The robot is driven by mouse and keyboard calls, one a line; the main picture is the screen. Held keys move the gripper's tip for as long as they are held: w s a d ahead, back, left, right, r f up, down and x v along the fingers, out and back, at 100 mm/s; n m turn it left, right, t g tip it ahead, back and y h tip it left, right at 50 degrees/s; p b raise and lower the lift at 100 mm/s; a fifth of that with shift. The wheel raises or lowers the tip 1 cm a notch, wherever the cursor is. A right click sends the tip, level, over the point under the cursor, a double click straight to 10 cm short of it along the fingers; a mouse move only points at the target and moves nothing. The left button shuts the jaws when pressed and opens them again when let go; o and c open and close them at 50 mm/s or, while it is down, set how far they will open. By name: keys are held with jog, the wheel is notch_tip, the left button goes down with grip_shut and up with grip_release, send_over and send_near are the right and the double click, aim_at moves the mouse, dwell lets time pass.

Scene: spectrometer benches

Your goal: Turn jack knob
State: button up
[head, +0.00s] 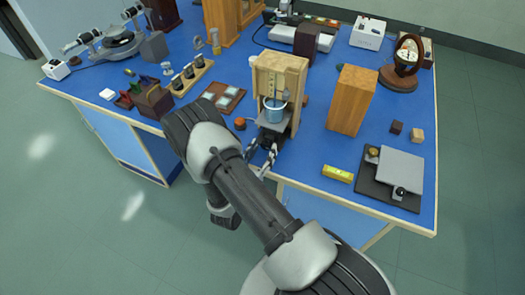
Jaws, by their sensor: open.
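A small dark lab jack (270,136) stands at the front of the blue bench, with a grey plate on top. A blue beaker (275,109) sits on the plate, inside a pale wooden stand (292,67). My gripper (260,157) is open at the bench's front edge, just in front of the jack. Its two fingers are apart and point towards the jack's lower front. The jack's knob cannot be made out clearly; it is small and partly hidden by the fingers. I cannot tell whether the fingers touch it.
An orange round object (240,123) lies left of the jack. A tall wooden block (353,99) stands to its right, and a yellow level (338,174) lies near the front edge. A dark board with a grey plate (400,170) is at front right. Instruments crowd the back.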

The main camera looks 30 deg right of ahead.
jog(key=shift+a, duration=0.1)
jog(key=v, duration=1.2)
jog(key=shift+c, duration=0.2)
jog(key=shift+s+r+p, duration=0.1)
jog(key=shift+p, duration=0.2)
jog(key=shift+c, duration=0.8)
jog(key=a+m+p, duration=0.1)
jog(key=p, duration=0.1)
jog(key=s+a+m+p, duration=0.1)
jog(key=p, duration=0.2)
jog(key=s+a+r+m+p, duration=0.1)
jog(key=p, duration=0.1)
jog(key=shift+s+a, duration=0.25)
jog(key=shift+a, duration=0.15)
jog(key=shift+c, duration=0.4)
jog(key=shift+m, duration=0.6)
jog(key=x, duration=1.1)
jog(key=f+b+x, duration=0.1)
jog(key=x, duration=0.4)
jog(key=shift+d, duration=0.25)
jog(key=shift+c, duration=0.3)
